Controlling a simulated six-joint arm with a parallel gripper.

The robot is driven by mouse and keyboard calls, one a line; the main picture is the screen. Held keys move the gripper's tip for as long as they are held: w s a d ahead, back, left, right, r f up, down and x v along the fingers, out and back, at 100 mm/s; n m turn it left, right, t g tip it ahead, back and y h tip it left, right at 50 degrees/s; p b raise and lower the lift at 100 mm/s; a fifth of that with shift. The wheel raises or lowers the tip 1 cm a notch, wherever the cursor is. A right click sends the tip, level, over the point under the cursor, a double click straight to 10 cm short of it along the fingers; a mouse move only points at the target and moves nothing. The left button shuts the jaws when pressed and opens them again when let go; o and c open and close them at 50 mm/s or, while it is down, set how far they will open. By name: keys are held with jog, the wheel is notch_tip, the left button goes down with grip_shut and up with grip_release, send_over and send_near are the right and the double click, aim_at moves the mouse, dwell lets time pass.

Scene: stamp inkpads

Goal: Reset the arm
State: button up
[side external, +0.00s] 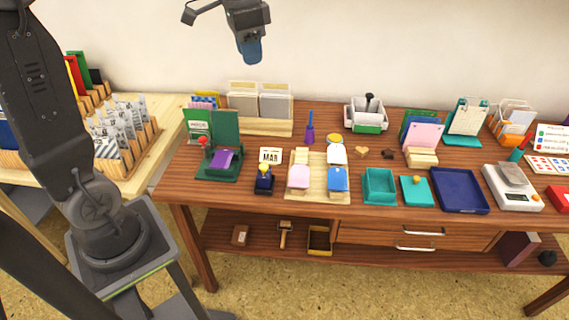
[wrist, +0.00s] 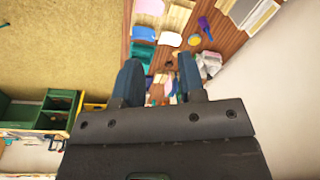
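My gripper (side external: 250,52) is high above the back of the wooden desk (side external: 285,212), in front of the pale wall and well clear of everything. In the wrist view its two blue fingers stand apart with nothing held between them (wrist: 160,75). A wooden board (side external: 318,172) on the desk carries a pink inkpad (side external: 299,178), a blue inkpad (side external: 338,180) and a white pad with a yellow top part (side external: 335,138). A purple-handled stamp (side external: 310,130) stands behind the board. A dark blue stamp (side external: 264,180) stands left of it.
A green stand (side external: 223,130) and card holders (side external: 275,103) line the desk's back left. A teal tray (side external: 379,186), a navy tray (side external: 459,190) and a scale (side external: 511,187) sit to the right. A side table (side external: 160,152) holds racks. The air around my gripper is free.

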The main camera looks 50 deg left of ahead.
jog(key=s+d+f+n+t, duration=0.1)
jog(key=s+d+f+t, duration=0.1)
jog(key=s+d, duration=0.3)
jog(key=s+d+f+n+t, duration=0.2)
jog(key=s+d, duration=0.3)
jog(key=s, duration=0.7)
jog(key=shift+s+d+f+n, duration=0.15)
jog(key=shift+d+f+n, duration=0.2)
jog(key=shift+f, duration=0.25)
